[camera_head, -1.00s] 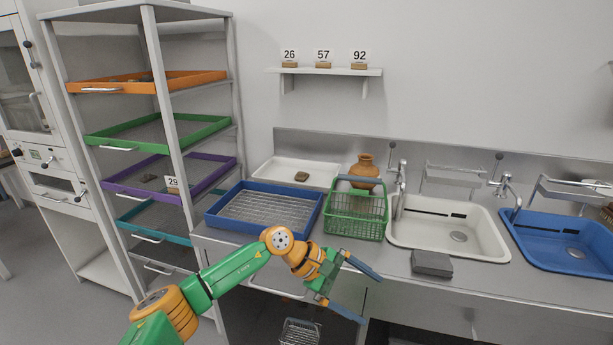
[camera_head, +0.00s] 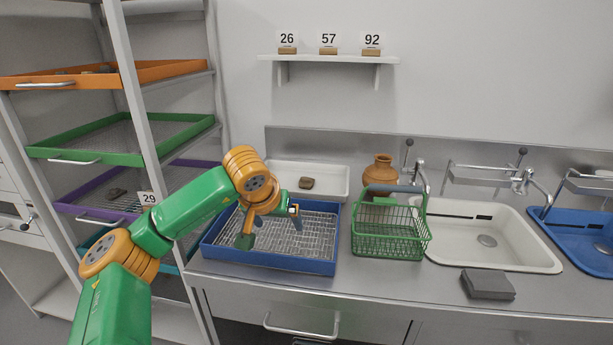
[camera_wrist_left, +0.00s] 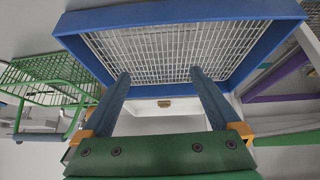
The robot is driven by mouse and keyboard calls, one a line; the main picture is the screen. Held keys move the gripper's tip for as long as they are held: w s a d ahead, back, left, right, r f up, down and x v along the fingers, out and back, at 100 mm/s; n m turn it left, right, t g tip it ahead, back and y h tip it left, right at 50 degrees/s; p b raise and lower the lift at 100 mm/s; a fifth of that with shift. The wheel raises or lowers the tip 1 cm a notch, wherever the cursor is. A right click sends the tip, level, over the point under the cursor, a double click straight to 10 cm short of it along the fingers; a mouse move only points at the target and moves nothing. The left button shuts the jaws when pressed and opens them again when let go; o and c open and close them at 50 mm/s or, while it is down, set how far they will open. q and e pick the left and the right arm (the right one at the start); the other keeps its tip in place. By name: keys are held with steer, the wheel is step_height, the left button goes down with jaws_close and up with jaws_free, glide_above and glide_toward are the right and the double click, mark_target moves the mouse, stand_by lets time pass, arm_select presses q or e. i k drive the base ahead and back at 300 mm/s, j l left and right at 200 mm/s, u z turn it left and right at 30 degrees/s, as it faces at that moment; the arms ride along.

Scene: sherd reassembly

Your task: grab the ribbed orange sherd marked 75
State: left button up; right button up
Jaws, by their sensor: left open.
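No sherd in view shows a readable 75 or clear ribbing. A small brown sherd (camera_head: 306,183) lies in the white tray (camera_head: 340,184) at the back of the counter. A small brown piece (camera_wrist_left: 164,103) also shows in the left wrist view, beyond my fingers. My left gripper (camera_head: 270,230) is open and empty over the blue mesh-bottomed tray (camera_head: 290,264), in front of the white tray. In the left wrist view its two fingers (camera_wrist_left: 160,74) stand apart with only mesh and tray between them. My right gripper is not in view.
A green basket (camera_head: 390,240) stands right of the blue tray, with an orange-brown jar (camera_head: 381,170) behind it. A grey block (camera_head: 488,284) lies before the white sink (camera_head: 500,255). Drawers at left hold sherds, one (camera_head: 117,193) near tag 29 (camera_head: 148,198). Tags 26, 57 and 92 stand on the shelf (camera_head: 328,59).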

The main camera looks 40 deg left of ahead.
mark_target(305, 182)
steer(key=i+j, duration=0.65)
steer(key=i, duration=0.15)
